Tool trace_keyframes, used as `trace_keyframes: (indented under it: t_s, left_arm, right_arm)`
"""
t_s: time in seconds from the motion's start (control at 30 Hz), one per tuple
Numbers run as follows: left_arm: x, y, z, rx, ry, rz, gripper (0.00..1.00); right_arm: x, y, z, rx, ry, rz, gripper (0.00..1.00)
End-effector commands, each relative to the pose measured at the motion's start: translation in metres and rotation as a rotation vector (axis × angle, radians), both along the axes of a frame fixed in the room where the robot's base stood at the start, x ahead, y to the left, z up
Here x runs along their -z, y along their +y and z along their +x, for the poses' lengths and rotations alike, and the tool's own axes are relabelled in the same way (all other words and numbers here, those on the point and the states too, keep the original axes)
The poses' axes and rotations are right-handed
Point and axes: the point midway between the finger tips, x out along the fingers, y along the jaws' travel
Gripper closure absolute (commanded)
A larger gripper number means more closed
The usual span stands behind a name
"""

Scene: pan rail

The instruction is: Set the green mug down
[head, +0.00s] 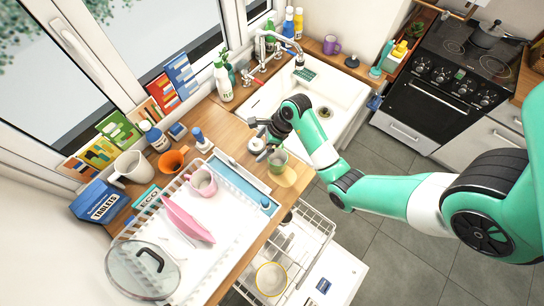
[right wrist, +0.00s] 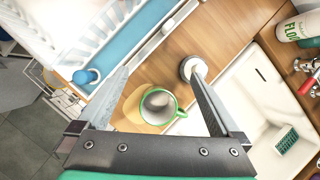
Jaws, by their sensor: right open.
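The green mug (head: 278,160) is near the front edge of the wooden counter, beside the sink. In the right wrist view the mug (right wrist: 158,106) shows its green rim, grey inside and handle from above, and it overlaps a pale tan round patch (right wrist: 132,108). The same patch (head: 287,177) lies by the mug in the head view. My right gripper (head: 266,142) is above and beside the mug; its fingers (right wrist: 160,76) are spread wide, with the mug between them in the picture. I cannot tell whether either finger touches it. My left gripper is not in view.
A small round white item (right wrist: 189,66) is close to one right fingertip. The white sink (head: 340,100) lies right of the mug. A dish rack (head: 165,240) with a pink cup (head: 204,184) stands left. The open dishwasher (head: 290,250) is below the counter edge.

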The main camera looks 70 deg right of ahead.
Motion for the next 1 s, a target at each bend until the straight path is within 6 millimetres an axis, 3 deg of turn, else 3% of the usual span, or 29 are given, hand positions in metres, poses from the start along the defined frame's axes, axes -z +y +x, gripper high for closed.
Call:
trace_keyframes:
  t_s: [0.03, 0.07, 0.2, 0.37, 0.6, 0.87, 1.0]
  left_arm:
    - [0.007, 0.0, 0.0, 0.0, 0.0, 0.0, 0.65]
    - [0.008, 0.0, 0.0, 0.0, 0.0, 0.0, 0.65]
    - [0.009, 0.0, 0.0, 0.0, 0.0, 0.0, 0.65]
    - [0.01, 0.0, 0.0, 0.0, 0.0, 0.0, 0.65]
    - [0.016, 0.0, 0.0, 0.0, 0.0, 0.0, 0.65]
    - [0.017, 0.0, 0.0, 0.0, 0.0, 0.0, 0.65]
    - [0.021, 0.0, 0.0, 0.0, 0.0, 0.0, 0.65]
  right_arm:
    - [0.029, -0.014, -0.028, 0.069, 0.05, 0.028, 0.0]
    - [0.038, -0.02, -0.04, 0.101, 0.065, 0.043, 0.0]
    - [0.046, -0.037, -0.059, 0.169, 0.074, 0.057, 0.0]
    - [0.051, -0.037, -0.056, 0.169, 0.073, 0.058, 0.0]
    - [0.092, -0.032, -0.039, 0.167, 0.072, 0.057, 0.0]
    - [0.105, -0.031, -0.033, 0.168, 0.069, 0.055, 0.0]
    - [0.124, -0.03, -0.029, 0.167, 0.071, 0.057, 0.0]
